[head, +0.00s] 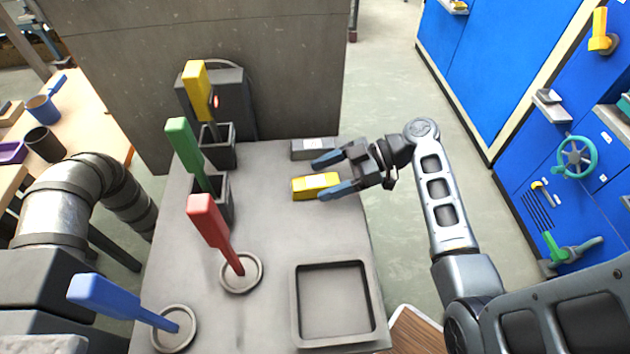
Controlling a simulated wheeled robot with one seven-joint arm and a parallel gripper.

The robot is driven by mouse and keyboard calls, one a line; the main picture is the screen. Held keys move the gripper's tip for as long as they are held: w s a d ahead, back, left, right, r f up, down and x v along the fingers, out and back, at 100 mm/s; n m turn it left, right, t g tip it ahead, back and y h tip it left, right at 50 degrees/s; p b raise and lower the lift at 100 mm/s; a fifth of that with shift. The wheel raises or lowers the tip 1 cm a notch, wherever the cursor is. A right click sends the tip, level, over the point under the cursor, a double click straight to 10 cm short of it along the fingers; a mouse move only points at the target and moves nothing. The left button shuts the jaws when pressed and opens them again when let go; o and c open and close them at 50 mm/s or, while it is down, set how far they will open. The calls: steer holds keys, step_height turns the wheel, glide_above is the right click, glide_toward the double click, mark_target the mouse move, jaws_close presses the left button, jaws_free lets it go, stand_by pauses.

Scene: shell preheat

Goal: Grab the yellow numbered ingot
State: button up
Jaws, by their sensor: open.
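The yellow ingot (313,187) lies flat on the grey table (280,231), right of its middle. Any number on it is too small to read. My gripper (328,176) is open and reaches in from the right. Its two blue-grey fingertips are near the ingot's right part, one toward the far side and one toward the near side. I cannot tell whether either finger touches it. A grey ingot (314,148) lies just behind the yellow one, close to the far finger.
A square tray (378,310) is at the table's front right. Red (209,221), green (183,145), blue (106,296) and yellow-handled (196,82) tools stand at the left in holders. A grey wall (280,70) rises behind. The table's middle is clear.

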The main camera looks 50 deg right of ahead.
mark_target(315, 181)
steer(key=shift+x, duration=1.4)
steer(key=shift+c, duration=0.2)
jaws_close()
steer(key=shift+r, duration=0.1)
steer(key=shift+r, duration=0.5)
step_height(315, 181, up, 2)
steer(key=shift+r, duration=0.2)
steer(key=a+r+p+v, duration=0.1)
steer(key=r+p+v, duration=0.1)
steer(key=v, duration=1.1)
steer(key=shift+s+r+p, duration=0.2)
steer(key=shift+s+p, duration=0.05)
steer(key=shift+p, duration=0.1)
